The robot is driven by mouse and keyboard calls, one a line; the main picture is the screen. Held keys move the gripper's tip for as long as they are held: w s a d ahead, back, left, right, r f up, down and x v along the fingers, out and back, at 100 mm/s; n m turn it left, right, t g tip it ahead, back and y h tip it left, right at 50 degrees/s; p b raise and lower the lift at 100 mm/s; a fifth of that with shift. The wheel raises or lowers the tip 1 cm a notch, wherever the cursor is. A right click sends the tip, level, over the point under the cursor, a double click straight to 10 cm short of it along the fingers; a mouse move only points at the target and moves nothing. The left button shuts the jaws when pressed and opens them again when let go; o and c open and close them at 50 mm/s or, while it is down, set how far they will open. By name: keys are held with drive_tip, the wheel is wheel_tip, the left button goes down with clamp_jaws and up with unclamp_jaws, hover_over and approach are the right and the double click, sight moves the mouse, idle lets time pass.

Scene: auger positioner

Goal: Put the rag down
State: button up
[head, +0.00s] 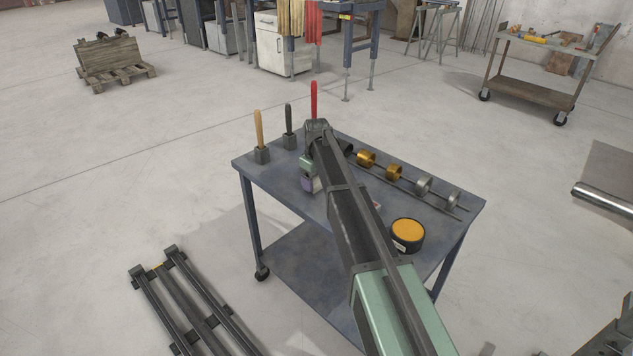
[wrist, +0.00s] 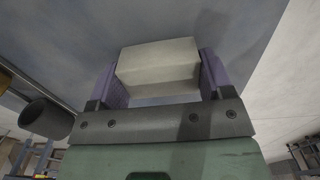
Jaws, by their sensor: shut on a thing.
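The rag (wrist: 157,66) shows in the wrist view as a pale, off-white folded block. My gripper (wrist: 163,74) has its two purple fingers shut on its left and right sides. In the head view my gripper (head: 308,185) is over the left part of the blue-grey cart top (head: 272,186), with my arm reaching across it. I cannot make out the rag in the head view. In the wrist view the cart top fills the background behind the rag. Whether the rag touches it I cannot tell.
Three upright handled tools stand at the cart's back left, with tan (head: 259,128), black (head: 288,117) and red (head: 314,98) handles. Brass rings (head: 366,159) and steel rings (head: 423,186) sit on a rod at the right. A round orange-topped tin (head: 407,233) stands near the front edge.

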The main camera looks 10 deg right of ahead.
sight(316, 179)
drive_tip(key=o, duration=0.8)
wheel_tip(316, 179, up, 12)
drive_tip(key=p, duration=1.2)
drive_tip(key=shift+s+r+p, duration=0.1)
drive_tip(key=shift+r+p, duration=0.1)
drive_tip(key=shift+p, duration=0.15)
drive_tip(key=s+m, duration=0.7)
drive_tip(key=s, duration=2.8)
drive_tip(key=r+p, duration=0.5)
drive_tip(key=shift+w, duration=0.25)
